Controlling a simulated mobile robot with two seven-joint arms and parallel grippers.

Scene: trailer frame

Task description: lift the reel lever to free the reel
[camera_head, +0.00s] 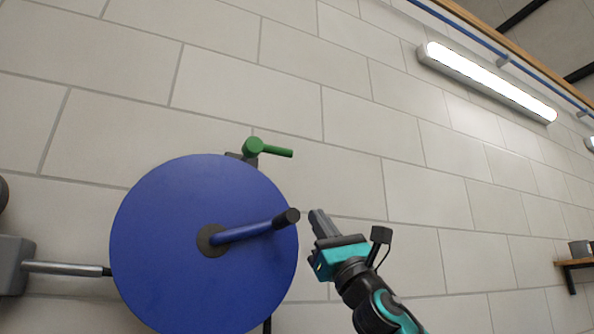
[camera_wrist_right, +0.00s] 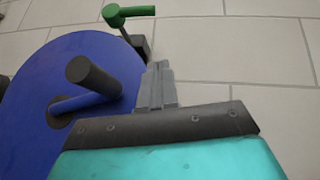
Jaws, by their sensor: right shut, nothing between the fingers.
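The reel (camera_head: 165,255) is a large blue disc on the wall, with a blue crank arm ending in a dark handle (camera_head: 287,217). The green reel lever (camera_head: 262,148) sits at the reel's top edge on a dark mount and points right, roughly level. In the right wrist view the lever (camera_wrist_right: 130,14) is at the top, beyond the fingertips. My right gripper (camera_head: 318,214) is shut and empty, just right of the crank handle and below the lever, apart from the lever. It also shows shut in the right wrist view (camera_wrist_right: 158,70). My left gripper is not in view.
A grey box with a metal rod (camera_head: 65,268) is left of the reel. A pale block wall (camera_head: 420,160) fills the background, with free room above and right of the lever. A lamp (camera_head: 490,80) is at the upper right, and a small shelf (camera_head: 577,263) at the far right.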

